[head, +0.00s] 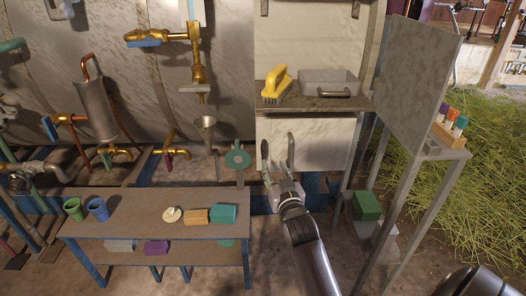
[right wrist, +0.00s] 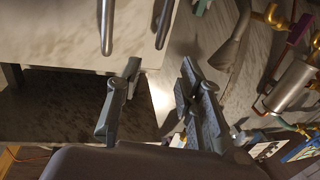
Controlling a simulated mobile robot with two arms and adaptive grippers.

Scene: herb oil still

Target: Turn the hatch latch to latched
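A pale hatch panel (head: 325,143) sits below the shelf in the head view. Two upright grey metal bars stand on its left part, a left bar (head: 265,150) and a right bar (head: 291,146). I cannot tell which of them is the latch. In the right wrist view the panel (right wrist: 60,30) shows with one bar (right wrist: 107,26) and another bar (right wrist: 164,24), cut by the top edge. My right gripper (head: 283,178) is just below the bars. Its fingers are apart with nothing between them in the right wrist view (right wrist: 160,75). My left gripper is out of view.
Above the panel, a shelf (head: 315,104) holds a yellow-handled brush (head: 276,84) and a metal tray (head: 328,82). A green round-headed piece (head: 238,158) stands close left of the gripper. A low bench (head: 150,225) with cups and blocks is at left. A grey stand (head: 410,150) is at right.

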